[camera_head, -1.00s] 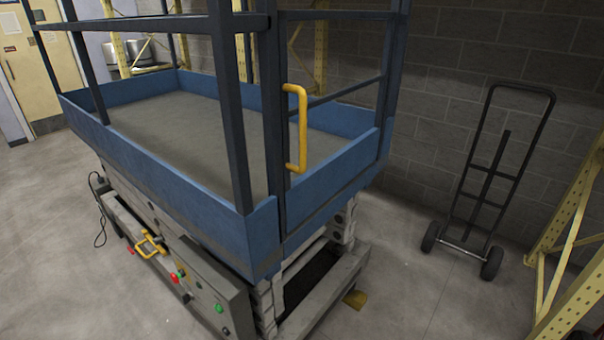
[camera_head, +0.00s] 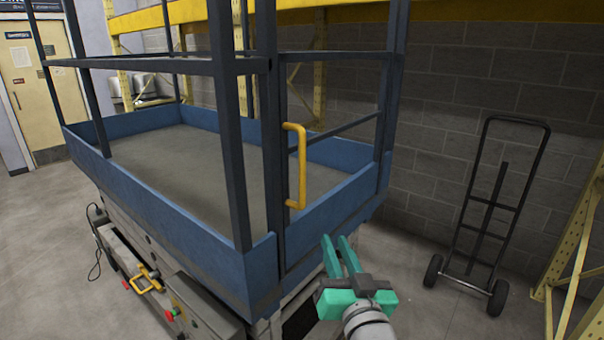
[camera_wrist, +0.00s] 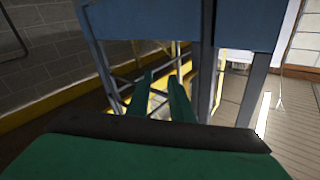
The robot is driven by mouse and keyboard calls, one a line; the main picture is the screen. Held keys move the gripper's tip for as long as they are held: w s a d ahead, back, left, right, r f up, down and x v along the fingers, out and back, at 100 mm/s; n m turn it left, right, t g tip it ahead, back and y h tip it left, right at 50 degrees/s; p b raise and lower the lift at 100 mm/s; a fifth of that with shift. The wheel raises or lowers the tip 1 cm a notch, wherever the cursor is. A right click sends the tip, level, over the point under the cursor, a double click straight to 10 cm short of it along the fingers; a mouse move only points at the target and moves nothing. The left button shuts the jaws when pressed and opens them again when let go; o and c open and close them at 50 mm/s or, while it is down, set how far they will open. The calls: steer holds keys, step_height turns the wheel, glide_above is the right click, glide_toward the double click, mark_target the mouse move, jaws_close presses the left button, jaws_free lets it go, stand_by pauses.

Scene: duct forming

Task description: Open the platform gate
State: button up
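The platform gate (camera_head: 335,122) is a dark blue rail frame with a blue lower panel (camera_head: 335,212) at the near right end of the lift platform. It sits in line with its posts and looks closed. A yellow handle (camera_head: 299,166) stands upright on its left edge. My green gripper (camera_head: 338,242) is below and right of the handle, apart from it, with its two fingers separated and nothing between them. In the wrist view the two green fingers (camera_wrist: 160,88) point toward dark posts below a blue panel (camera_wrist: 180,22). I cannot tell whether yellow there is the handle.
The blue-sided platform (camera_head: 165,205) stands on a base with a control box (camera_head: 195,305). A black hand truck (camera_head: 485,215) stands against the block wall at right. A yellow rack (camera_head: 575,245) is at the right edge. Bare floor lies between lift and hand truck.

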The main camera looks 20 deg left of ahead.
mark_target(303, 171)
steer(key=s+a+r+n+g+y, duration=0.25)
steer(key=r+n, duration=0.25)
steer(key=r, duration=0.9)
steer(key=shift+t+h, duration=0.25)
steer(key=shift+h, duration=0.1)
steer(key=x, duration=1)
steer(key=shift+w+a+f, duration=0.15)
steer(key=shift+a+f, duration=0.05)
steer(key=shift+a, duration=0.3)
jaws_close()
